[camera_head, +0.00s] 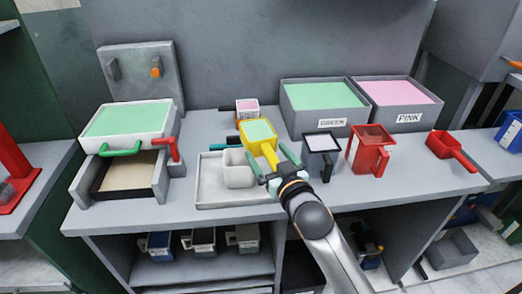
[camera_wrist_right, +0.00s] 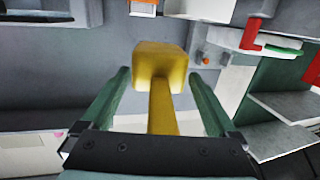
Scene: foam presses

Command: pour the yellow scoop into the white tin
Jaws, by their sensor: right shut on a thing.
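The yellow scoop (camera_head: 259,132) holds green foam, with its open top facing up. In the right wrist view its yellow body (camera_wrist_right: 160,66) and handle show between the fingers. My right gripper (camera_head: 274,160) is shut on the scoop's handle and holds it behind and slightly right of the white tin. The white tin (camera_head: 238,174) stands upright in a shallow pale tray (camera_head: 213,199); I cannot make out its contents. My left gripper is not in view.
A black-and-white container (camera_head: 322,165), a red jug (camera_head: 371,155) and a red scoop (camera_head: 447,149) stand to the right. Bins labelled green (camera_head: 321,122) and pink (camera_head: 403,115) stand behind. A white press (camera_head: 132,143) is at left. A small pink-filled container (camera_head: 247,109) stands behind the scoop.

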